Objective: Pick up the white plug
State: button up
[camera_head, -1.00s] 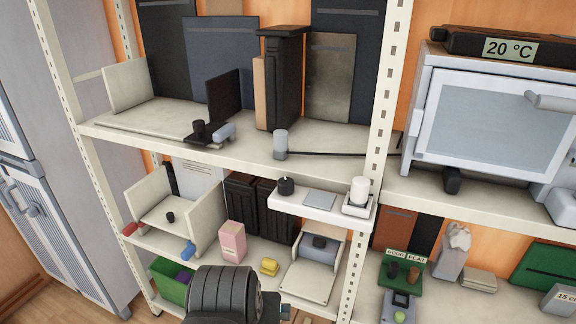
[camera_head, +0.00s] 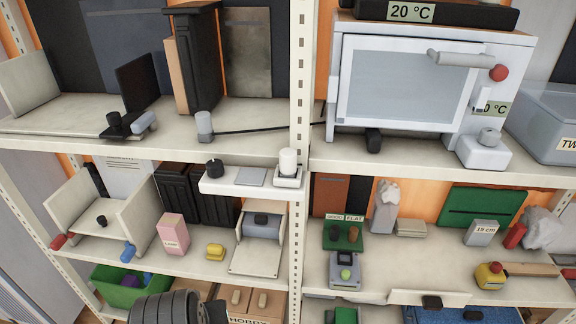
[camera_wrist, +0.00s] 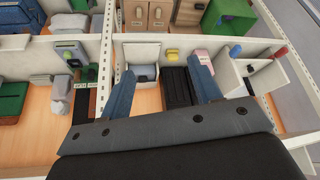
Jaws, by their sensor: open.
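A white upright cylinder (camera_head: 288,161), which looks like the white plug, stands on a small square white base (camera_head: 288,181). The base is at the right end of a narrow white ledge (camera_head: 226,186) beside the rack post. A grey-white capped piece (camera_head: 204,126) with a black cord stands on the shelf above. I cannot make out the white cylinder in the wrist view. My gripper (camera_wrist: 163,66) shows there with two blue-grey fingers wide apart and nothing between them. Its fingertips are not visible in the head view.
A black knob (camera_head: 214,168) and a grey square plate share the ledge. The rack post (camera_head: 298,90) rises close behind the white base. A white oven-like box (camera_head: 345,85) stands at upper right. A pink carton (camera_head: 172,233) and a yellow block (camera_head: 215,251) sit on the shelf below.

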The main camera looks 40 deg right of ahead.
notch_tip(320, 180, up, 33)
jog(key=m+g+h, duration=0.2)
jog(key=m+g, duration=0.2)
jog(key=m, duration=0.8)
send_over(286, 152)
jog(key=a, duration=0.6)
jog(key=x, duration=0.5)
jog(key=s+x, duration=0.1)
jog(key=x, duration=1)
jog(key=shift+s+d+f, duration=0.25)
jog(key=shift+d, duration=0.15)
grip_shut()
jog(key=shift+r, duration=0.15)
